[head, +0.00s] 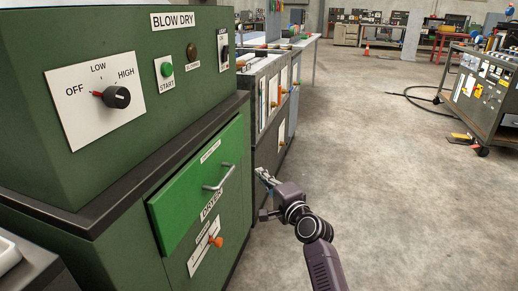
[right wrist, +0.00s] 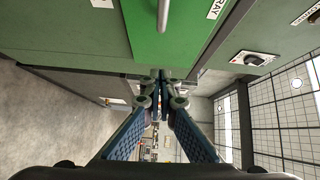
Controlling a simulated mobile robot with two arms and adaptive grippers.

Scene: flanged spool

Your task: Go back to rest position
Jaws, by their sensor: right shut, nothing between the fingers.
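My right gripper (head: 263,177) is in front of the lower right of the green drying machine (head: 215,100), to the right of its bright green drawer (head: 165,205). In the right wrist view its fingers (right wrist: 161,80) are together, with nothing between them. The drawer's metal handle (head: 220,176) is apart from the gripper, to its left; it also shows at the top of the right wrist view (right wrist: 163,15). The drawer looks closed. My left gripper is not in view, and I see no flanged spool.
The dial (head: 116,97) points toward OFF. Grey cabinets (head: 270,95) stand beyond the machine. The concrete floor (head: 400,200) to the right is open, with a wheeled cart (head: 485,90) and a black hose (head: 410,97) farther off.

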